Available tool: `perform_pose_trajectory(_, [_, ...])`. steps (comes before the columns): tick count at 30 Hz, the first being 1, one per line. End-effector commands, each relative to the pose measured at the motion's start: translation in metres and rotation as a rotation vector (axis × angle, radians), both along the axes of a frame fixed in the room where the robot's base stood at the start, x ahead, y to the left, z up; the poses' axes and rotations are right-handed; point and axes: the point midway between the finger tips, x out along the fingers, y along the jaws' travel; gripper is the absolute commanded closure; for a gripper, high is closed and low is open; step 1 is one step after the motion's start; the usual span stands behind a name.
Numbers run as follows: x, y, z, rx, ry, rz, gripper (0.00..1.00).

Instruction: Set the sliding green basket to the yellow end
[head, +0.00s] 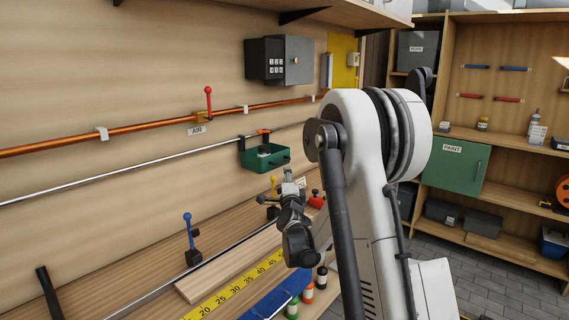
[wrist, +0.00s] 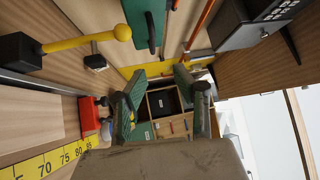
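In the wrist view part of a green body with a dark handle, apparently the basket (wrist: 143,24), shows at the top. A yellow panel (head: 343,64) stands at the wall's right end; I cannot tell whether it marks the yellow end. My gripper (head: 289,178) is below and right of the basket, apart from it. In the wrist view its fingers (wrist: 159,74) are spread and empty.
A yellow-knobbed lever (wrist: 122,33) stands close to my gripper. A blue lever (head: 188,225), a red valve lever (head: 208,92) on the copper pipe and a grey keypad box (head: 279,60) are nearby. A yellow ruler (head: 235,290) lies on the bench.

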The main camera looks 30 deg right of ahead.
Motion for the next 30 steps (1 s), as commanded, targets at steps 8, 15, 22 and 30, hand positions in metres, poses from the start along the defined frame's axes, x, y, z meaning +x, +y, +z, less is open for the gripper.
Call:
perform_pose_trajectory(8, [0.005,0.000,-0.010,0.185,-0.049,0.025,0.72])
perform_pose_trajectory(15, [0.032,-0.013,-0.007,0.184,-0.050,0.024,0.72])
perform_pose_trajectory(22, [0.071,-0.031,-0.001,0.182,-0.049,0.023,0.72])
perform_pose_trajectory(30, [0.109,-0.049,0.005,0.182,-0.048,0.024,0.72])
